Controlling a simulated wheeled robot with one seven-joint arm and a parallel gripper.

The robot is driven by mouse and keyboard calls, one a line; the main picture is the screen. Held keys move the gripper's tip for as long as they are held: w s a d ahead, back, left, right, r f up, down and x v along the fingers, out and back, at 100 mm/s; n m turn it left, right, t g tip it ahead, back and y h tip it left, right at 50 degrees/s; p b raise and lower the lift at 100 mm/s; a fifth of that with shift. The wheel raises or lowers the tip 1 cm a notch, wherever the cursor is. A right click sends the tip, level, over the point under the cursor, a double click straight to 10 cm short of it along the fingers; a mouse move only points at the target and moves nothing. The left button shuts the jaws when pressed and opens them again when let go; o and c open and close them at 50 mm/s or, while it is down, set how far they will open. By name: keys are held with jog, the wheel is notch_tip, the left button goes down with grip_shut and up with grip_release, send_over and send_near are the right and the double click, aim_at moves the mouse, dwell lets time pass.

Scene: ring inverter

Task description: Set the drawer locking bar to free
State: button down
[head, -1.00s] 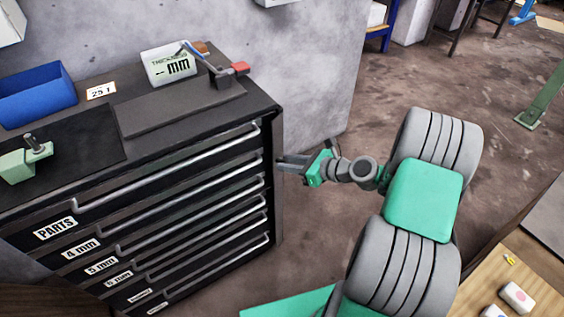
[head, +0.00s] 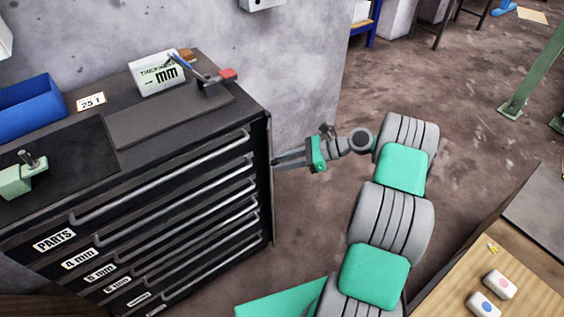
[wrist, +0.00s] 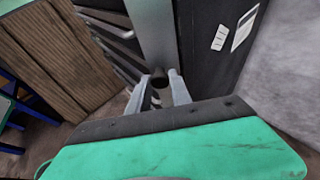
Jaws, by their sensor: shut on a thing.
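The black drawer cabinet (head: 190,190) stands at the left with its drawers shut. The locking bar (head: 270,190) is a thin upright strip along the cabinet's right front edge. In the wrist view it looks like a broad grey upright strip (wrist: 156,35) beside the dark cabinet side. My gripper (head: 276,161) reaches the bar from the right at about upper-middle height. In the wrist view my gripper's fingers (wrist: 161,92) are closed around a small dark part at the bar. The exact contact is partly hidden by the gripper body.
A grey wall stands behind. A wooden table (head: 475,275) is at lower right. The floor between is open.

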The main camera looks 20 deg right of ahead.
jog(key=shift+s+f, duration=0.1)
dwell(0.4)
jog(key=c, duration=1.5)
grip_release()
jog(key=o, duration=0.3)
